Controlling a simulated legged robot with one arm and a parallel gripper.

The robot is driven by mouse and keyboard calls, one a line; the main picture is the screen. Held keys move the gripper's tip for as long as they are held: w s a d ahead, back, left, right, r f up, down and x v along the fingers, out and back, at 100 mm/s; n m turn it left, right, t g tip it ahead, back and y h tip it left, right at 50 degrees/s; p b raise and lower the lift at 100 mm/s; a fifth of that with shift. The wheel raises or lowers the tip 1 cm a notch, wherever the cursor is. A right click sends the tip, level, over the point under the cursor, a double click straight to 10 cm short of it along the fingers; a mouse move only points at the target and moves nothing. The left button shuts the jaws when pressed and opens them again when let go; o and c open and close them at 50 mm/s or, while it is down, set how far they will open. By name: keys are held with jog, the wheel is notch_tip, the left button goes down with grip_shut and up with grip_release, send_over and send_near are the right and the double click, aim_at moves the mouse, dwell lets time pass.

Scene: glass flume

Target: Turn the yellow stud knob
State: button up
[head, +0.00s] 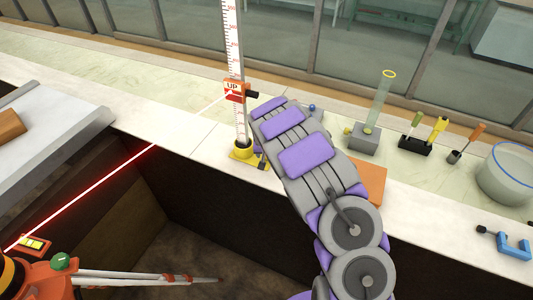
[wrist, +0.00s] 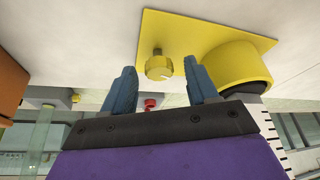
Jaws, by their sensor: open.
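The yellow stud knob (wrist: 159,66) shows in the wrist view as a short round knob with a notch, on a stud from a yellow base plate (wrist: 205,28). It stands between the two blue fingertips of my gripper (wrist: 160,72), which is open. A gap shows on each side of the knob, so the fingers look apart from it. Beside the knob is the round yellow socket (wrist: 238,68) of the staff. In the head view the yellow base (head: 242,152) stands at the foot of the white graduated staff (head: 232,45). My arm hides the knob there.
To the right stand a glass cylinder (head: 380,100), a tool rack (head: 415,145), a bucket (head: 508,175) and a blue clamp (head: 514,245). An orange block (head: 370,180) lies beside my arm. A red laser line (head: 85,195) crosses the trench.

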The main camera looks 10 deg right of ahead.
jog(key=v, duration=1.7)
jog(key=shift+p, duration=0.3)
jog(key=shift+r, duration=0.1)
jog(key=s+d+r+g+b, duration=0.1)
jog(key=s+r+b, duration=0.15)
jog(key=s, duration=0.75)
jog(key=s+d+r+g+b, duration=0.1)
jog(key=s+d+r+g, duration=0.15)
jog(key=s, duration=0.85)
jog(key=s+a+f+n+g+b, duration=0.1)
jog(key=s+b, duration=0.1)
jog(key=s, duration=1)
jog(key=s+a+f+n+g+y+b, duration=0.1)
jog(key=s, duration=1.2)
jog(key=shift+a+g+b, duration=0.2)
jog(key=shift+g+b, duration=0.15)
